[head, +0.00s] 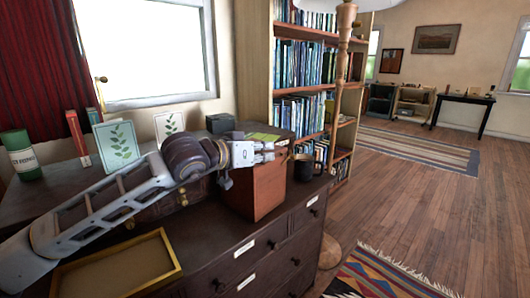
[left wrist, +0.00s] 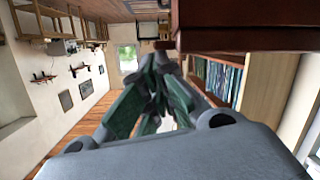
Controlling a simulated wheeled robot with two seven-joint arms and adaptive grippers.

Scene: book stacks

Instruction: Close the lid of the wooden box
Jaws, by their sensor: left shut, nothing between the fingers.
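The wooden box (head: 270,188), reddish brown, stands on the dark dresser near its right end. Green and yellowish flat pieces (head: 264,137) show at its top; whether they lie inside or behind it, and how its lid stands, I cannot tell. My left gripper (head: 268,151) is shut and empty, in front of the upper part of the box and hiding some of it. In the left wrist view, its closed fingers (left wrist: 155,92) point forward, and a dark reddish-brown surface (left wrist: 250,25), apparently the box, fills the upper right. Contact is unclear. My right gripper is not in view.
A black mug (head: 304,167) stands right of the box. A dark small box (head: 220,123) and leaf-print cards (head: 116,145) stand behind my arm. A yellow-rimmed tray (head: 172,250) lies at the front left. A bookshelf (head: 300,75) rises behind; open floor lies right.

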